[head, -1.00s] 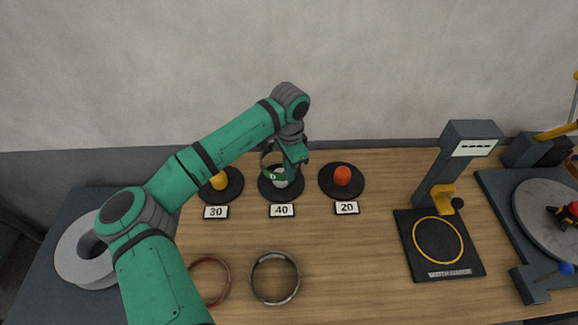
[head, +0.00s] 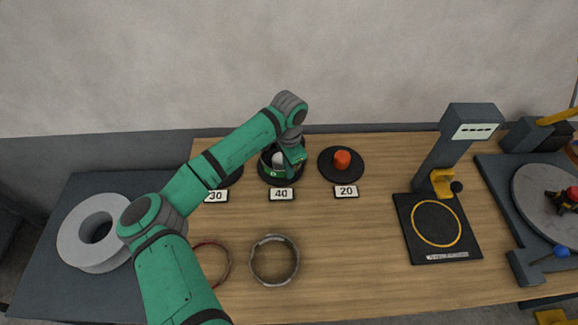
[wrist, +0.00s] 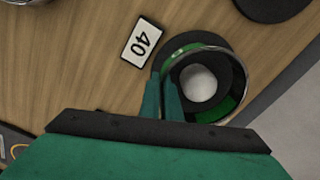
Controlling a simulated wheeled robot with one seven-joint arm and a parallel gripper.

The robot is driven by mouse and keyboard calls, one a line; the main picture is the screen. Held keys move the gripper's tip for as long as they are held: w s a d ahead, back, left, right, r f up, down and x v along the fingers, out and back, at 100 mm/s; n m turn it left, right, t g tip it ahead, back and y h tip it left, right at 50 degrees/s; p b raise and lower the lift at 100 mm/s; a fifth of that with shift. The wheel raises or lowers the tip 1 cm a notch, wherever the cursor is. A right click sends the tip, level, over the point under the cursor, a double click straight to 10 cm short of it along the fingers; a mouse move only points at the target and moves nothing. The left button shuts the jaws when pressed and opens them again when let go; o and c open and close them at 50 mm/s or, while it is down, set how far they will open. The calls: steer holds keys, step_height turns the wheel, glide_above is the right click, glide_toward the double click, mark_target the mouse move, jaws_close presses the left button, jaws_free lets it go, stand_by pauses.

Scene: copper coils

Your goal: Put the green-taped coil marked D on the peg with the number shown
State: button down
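The green-taped coil (head: 276,174) is around the pale peg of the stand marked 40 (head: 281,194). Its green tape faces the front in the head view. In the wrist view, the coil (wrist: 190,45) encircles the rounded top of the pale peg (wrist: 198,84). My gripper (head: 291,165) is at the coil's rim, and in the wrist view its two narrow fingers (wrist: 163,88) straddle the coil wall, closed on it. The coil sits low around the peg; I cannot tell whether it touches the black base. The 40 label also shows in the wrist view (wrist: 142,43).
The orange peg (head: 342,159) marked 20 (head: 346,191) stands empty to the right. The stand marked 30 (head: 216,196) is partly behind my arm. A red-marked coil (head: 229,265) and a silver coil (head: 274,261) lie in front. A tester (head: 437,225) stands right; its display shows dashes.

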steer(key=shift+f, duration=0.1)
steer(key=c, duration=1.9)
jaws_free()
step_height(320, 180, up, 11)
steer(key=shift+f, duration=0.1)
